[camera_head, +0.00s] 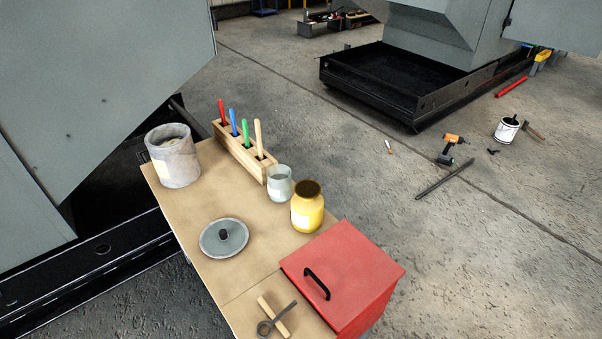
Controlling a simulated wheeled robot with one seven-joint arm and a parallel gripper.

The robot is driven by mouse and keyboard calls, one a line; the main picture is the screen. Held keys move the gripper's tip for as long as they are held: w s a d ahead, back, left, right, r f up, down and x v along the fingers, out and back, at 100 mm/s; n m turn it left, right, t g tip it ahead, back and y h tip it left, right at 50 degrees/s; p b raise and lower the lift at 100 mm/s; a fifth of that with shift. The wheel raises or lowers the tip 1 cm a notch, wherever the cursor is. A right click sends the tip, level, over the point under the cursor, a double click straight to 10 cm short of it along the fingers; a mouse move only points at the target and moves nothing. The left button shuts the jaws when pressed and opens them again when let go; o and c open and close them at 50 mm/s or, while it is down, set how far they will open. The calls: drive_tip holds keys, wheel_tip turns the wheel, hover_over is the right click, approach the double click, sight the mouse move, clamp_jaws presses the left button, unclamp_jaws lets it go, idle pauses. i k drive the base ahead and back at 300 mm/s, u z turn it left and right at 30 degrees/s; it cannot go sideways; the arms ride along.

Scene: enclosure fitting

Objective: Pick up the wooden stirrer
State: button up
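A wooden block rack (238,158) stands at the back right of the table and holds a row of upright sticks. The one nearest the front is a plain tan wooden stick (258,137), its lower end hidden in the rack. Another pale wooden stick (267,308) lies at the table's front edge, crossed by a dark metal tool (283,317) with a ring end. I cannot tell for sure which is the wooden stirrer; both look wooden. My gripper is not in view.
The rack also holds red (222,110), blue (233,120) and green (246,131) sticks. A glass jar (279,188) and yellow jar (307,212) stand near it. A grey pot (174,165), round lid (224,239) and red box (345,263) share the table (195,209).

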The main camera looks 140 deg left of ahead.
sight(261, 152)
drive_tip(key=i, duration=0.6)
drive_tip(key=u, duration=3.35)
drive_tip(key=i, duration=4.15)
drive_tip(key=z, duration=3.15)
drive_tip(key=k, duration=2.45)
